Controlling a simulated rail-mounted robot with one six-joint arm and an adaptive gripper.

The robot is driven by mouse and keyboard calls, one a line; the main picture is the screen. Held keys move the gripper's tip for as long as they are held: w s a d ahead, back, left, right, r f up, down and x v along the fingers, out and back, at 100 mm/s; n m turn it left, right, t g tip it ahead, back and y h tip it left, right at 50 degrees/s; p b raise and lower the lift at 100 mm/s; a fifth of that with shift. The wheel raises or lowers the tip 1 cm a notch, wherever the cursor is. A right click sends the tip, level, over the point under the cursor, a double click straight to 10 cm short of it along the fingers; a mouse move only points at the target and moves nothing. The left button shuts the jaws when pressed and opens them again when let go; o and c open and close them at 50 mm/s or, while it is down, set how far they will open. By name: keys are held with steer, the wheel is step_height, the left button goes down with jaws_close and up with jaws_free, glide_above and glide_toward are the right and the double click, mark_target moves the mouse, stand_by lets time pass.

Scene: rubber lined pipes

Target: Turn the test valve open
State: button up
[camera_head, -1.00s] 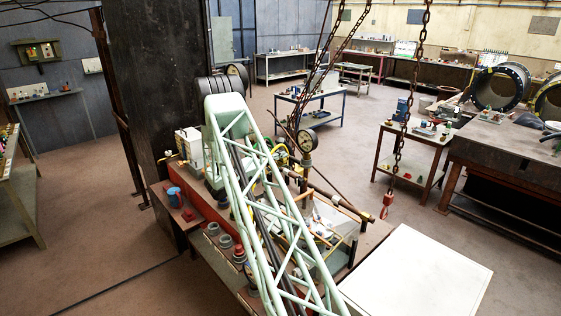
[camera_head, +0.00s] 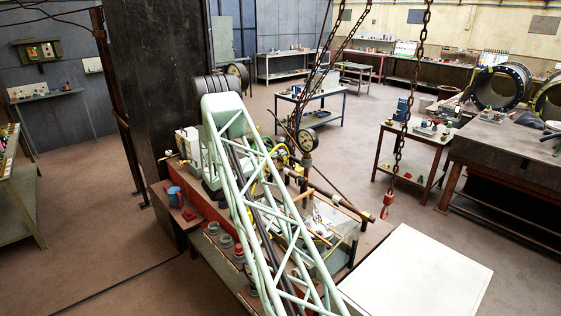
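My pale green lattice arm (camera_head: 262,205) reaches over the bench in the middle of the view. My gripper cannot be made out; the arm's far end and the fittings behind it cover that area. A round pressure gauge (camera_head: 307,140) stands upright on pipework to the right of my arm. Yellow piping (camera_head: 281,157) and a dark pipe (camera_head: 340,200) run below and beside the gauge. I cannot pick out the test valve with certainty among these small fittings; part of the pipework is hidden behind my arm.
A chain with a red hook (camera_head: 388,199) hangs to the right of the bench. A blue-and-red item (camera_head: 176,196) sits at the bench's left end, with grey cups (camera_head: 213,229) nearby. A white panel (camera_head: 418,278) lies at front right. A dark column (camera_head: 160,85) stands behind.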

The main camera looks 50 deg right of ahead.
steer(key=v, duration=1)
steer(key=shift+a, duration=0.35)
steer(key=shift+w, duration=0.1)
steer(key=s+a+r+m+y+b, duration=0.4)
steer(key=s+a+r+m, duration=0.45)
steer(key=a, duration=0.45)
steer(key=s+a+r+m+y+b, duration=0.35)
steer(key=s+a+r+m, duration=0.45)
steer(key=a, duration=0.4)
steer(key=s+a+f+m+t+y+b, duration=0.1)
steer(key=s+a+m+t+y+b, duration=0.1)
steer(key=s+a, duration=0.6)
steer(key=s+a+m+t+y+b, duration=0.3)
steer(key=s+a+m, duration=0.4)
steer(key=a, duration=1.1)
steer(key=s+a+f+m+t+y+b, duration=0.1)
steer(key=s+a+m+t+y+b, duration=0.2)
steer(key=s+a, duration=0.8)
steer(key=shift+a+f+m+y+b, duration=0.35)
steer(key=shift+a+m+y+b, duration=0.2)
steer(key=shift+a+m+y, duration=0.55)
steer(key=shift+s+d, duration=0.1)
steer(key=shift+d, duration=0.05)
